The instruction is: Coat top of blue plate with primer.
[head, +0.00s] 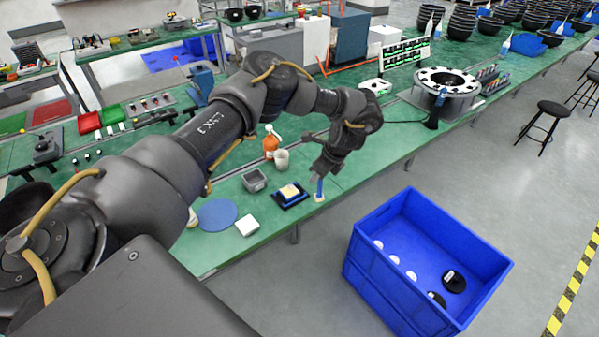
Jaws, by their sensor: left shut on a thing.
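The blue plate (217,215) is a flat round disc lying on the green bench top, partly beside my left forearm. Its top looks plain blue. My left gripper (324,174) points down near the bench's front edge, to the right of the plate and apart from it. It is shut on a brush (320,189) with a blue handle and a pale lower end, which is at or just above the bench top; I cannot tell whether it touches. Which container holds primer is not clear. My right gripper does not show.
Between plate and brush are a white block (247,225), a grey square container (254,181) and a black tray (278,198) with a yellow-and-white pad. Behind stand a pale cup (282,158) and an orange bottle (270,146). A blue crate (375,285) stands on the floor at front right.

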